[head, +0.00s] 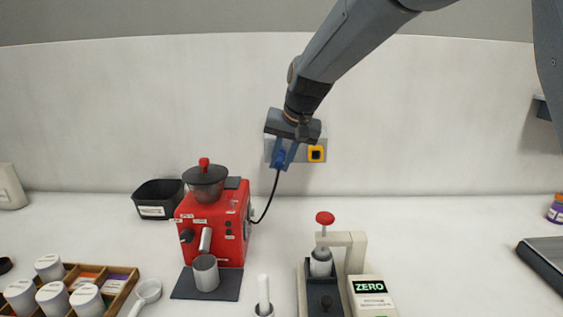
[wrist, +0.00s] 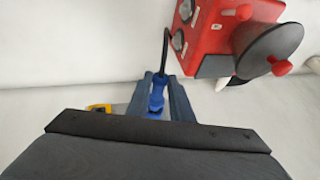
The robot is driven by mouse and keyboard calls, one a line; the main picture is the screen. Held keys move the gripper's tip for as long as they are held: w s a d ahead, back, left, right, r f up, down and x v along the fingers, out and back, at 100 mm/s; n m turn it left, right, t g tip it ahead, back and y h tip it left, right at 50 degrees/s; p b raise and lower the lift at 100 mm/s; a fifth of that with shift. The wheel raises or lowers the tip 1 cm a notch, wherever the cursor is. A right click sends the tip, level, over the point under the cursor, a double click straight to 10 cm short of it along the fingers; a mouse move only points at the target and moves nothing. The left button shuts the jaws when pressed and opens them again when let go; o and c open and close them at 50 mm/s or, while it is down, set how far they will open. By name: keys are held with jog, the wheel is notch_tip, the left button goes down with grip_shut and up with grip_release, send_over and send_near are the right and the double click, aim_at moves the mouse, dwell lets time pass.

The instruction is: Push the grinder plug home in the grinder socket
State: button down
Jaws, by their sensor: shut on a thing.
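My gripper (head: 284,153) is at the wall plate in the head view, shut on the blue grinder plug (head: 280,159). The plug also shows between the two fingers in the wrist view (wrist: 157,96). A dark cord runs from the plug down to the red grinder (head: 212,222). The wall plate (head: 321,144) has a yellow socket (head: 316,154) to the right of the plug. The plug is at the left part of the plate. The socket behind it is hidden by the plug and gripper, so I cannot tell how deep the plug sits.
A black bin (head: 158,198) stands left of the grinder. A press stand with a red knob (head: 325,218) and a scale marked ZERO (head: 371,295) stand at the front. A wooden tray of jars (head: 118,293) is at the left. The counter below the plate is clear.

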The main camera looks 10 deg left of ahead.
jog(key=shift+w+a, duration=0.25)
jog(key=shift+w, duration=1.05)
jog(key=c, duration=1.5)
grip_release()
jog(key=shift+b+v, duration=0.85)
jog(key=shift+v, duration=3.05)
